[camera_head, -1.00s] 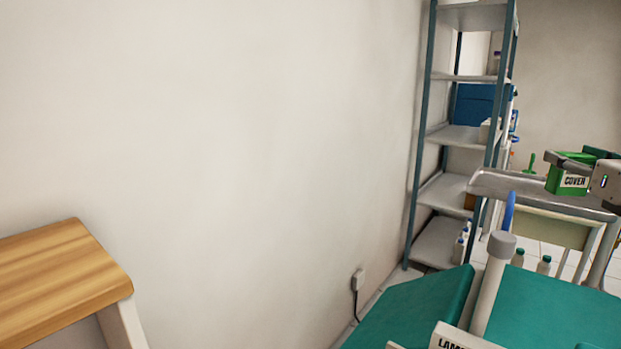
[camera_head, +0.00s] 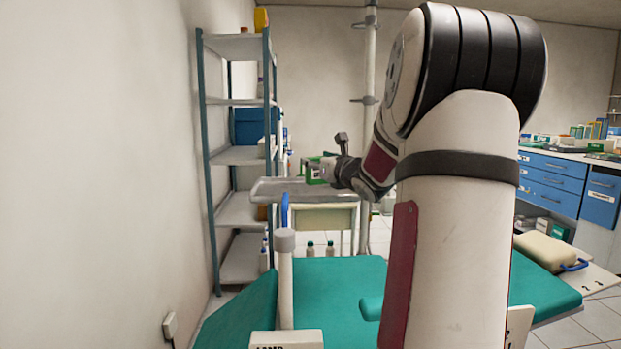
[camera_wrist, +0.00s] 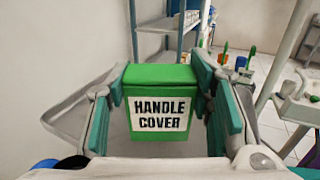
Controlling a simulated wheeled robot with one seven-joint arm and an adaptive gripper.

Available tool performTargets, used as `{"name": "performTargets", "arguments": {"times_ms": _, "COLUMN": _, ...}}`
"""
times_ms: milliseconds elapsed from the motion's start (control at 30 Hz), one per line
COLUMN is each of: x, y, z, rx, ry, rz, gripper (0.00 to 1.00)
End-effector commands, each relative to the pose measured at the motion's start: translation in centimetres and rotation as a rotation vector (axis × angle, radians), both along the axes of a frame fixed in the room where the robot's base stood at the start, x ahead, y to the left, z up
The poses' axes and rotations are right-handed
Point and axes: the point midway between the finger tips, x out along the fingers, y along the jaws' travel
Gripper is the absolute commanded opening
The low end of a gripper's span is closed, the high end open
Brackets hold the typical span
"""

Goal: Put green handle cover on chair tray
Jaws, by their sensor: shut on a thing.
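The green handle cover box (camera_wrist: 161,105) has a white label reading HANDLE COVER. It sits between the two teal-padded fingers of my gripper (camera_wrist: 165,110), which is shut on it. In the head view, the box (camera_head: 315,171) shows small at the end of my arm, partly hidden by my gripper (camera_head: 328,171). It appears over or beside the right part of a grey tray (camera_head: 272,188); I cannot tell its exact height above it. The tray also shows behind and left of the box in the wrist view (camera_wrist: 72,121).
A tall metal shelf (camera_head: 237,156) stands against the left wall. A teal chair (camera_head: 335,290) fills the front. Blue drawers (camera_head: 555,180) stand at the right, and a cream cushion-like piece (camera_head: 546,250) lies near them. My arm hides much of the middle.

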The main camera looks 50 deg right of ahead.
Motion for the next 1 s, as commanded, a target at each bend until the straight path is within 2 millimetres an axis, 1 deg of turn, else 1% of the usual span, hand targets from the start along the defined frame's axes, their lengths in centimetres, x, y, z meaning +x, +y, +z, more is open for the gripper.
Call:
{"name": "performTargets", "arguments": {"times_ms": 33, "x": 0.6, "y": -0.3, "z": -0.1, "rx": 0.002, "ry": -0.001, "rz": 0.001, "gripper": 0.32}}
{"name": "performTargets", "arguments": {"times_ms": 167, "x": 1.2, "y": -0.7, "z": -0.3, "rx": 0.001, "ry": 0.0, "rz": 0.0, "gripper": 0.32}}
{"name": "performTargets", "arguments": {"times_ms": 333, "x": 1.1, "y": -0.7, "z": -2.6, "rx": 0.004, "ry": 0.0, "rz": -0.001, "gripper": 0.32}}
{"name": "performTargets", "arguments": {"times_ms": 433, "x": 1.1, "y": -0.7, "z": -3.5, "rx": 0.003, "ry": 0.0, "rz": -0.002, "gripper": 0.32}}
{"name": "performTargets", "arguments": {"times_ms": 733, "x": 1.2, "y": -0.6, "z": -3.6, "rx": -0.001, "ry": 0.0, "rz": -0.001, "gripper": 0.32}}
{"name": "performTargets", "arguments": {"times_ms": 933, "x": 1.2, "y": -0.6, "z": -4.0, "rx": 0.0, "ry": 0.0, "rz": -0.001, "gripper": 0.32}}
{"name": "performTargets", "arguments": {"times_ms": 967, "x": 1.2, "y": -0.6, "z": -3.9, "rx": 0.0, "ry": 0.001, "rz": -0.001, "gripper": 0.54}}
{"name": "performTargets", "arguments": {"times_ms": 1000, "x": 1.2, "y": -0.6, "z": -3.9, "rx": 0.0, "ry": 0.001, "rz": -0.001, "gripper": 0.63}}
